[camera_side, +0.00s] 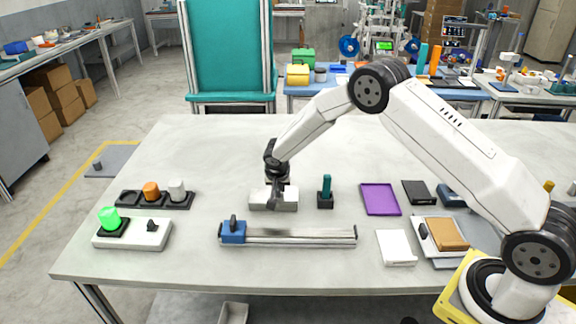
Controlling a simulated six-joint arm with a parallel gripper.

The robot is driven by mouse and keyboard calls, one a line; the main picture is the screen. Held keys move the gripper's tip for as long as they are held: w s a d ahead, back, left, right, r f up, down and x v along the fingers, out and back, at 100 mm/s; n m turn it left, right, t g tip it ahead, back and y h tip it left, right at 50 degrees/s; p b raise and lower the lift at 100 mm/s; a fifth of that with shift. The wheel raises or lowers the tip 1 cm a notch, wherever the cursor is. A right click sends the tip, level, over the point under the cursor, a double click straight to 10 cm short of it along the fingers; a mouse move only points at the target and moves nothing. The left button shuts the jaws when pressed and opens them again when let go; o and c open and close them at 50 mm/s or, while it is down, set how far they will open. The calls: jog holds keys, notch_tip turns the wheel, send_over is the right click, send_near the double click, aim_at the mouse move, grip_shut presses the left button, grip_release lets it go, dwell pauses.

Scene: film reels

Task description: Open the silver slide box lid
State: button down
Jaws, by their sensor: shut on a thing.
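The silver slide box (289,203) is a low, light grey block near the middle of the white table. My gripper (275,189) points down at it from above. Its dark fingers are shut at the top of the box, on the lid. The fingers cover the middle of the box and whatever part of the lid they hold. No clear gap between lid and box shows at this size.
A blue slider (233,232) on a metal rail (300,237) lies in front of the box. A teal peg (326,187) stands close on the right. A holder with orange and white pieces (129,198) and a white block with a green light (148,235) are left. A purple tray (380,199) is right.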

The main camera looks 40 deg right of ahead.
aim_at(257, 192)
dwell(0.8)
jog(key=shift+w+a, duration=2.3)
jog(key=shift+w, duration=0.05)
jog(key=c, duration=0.6)
grip_release()
jog(key=shift+r, duration=0.15)
jog(key=shift+v, duration=3.75)
jog(key=shift+s, duration=0.15)
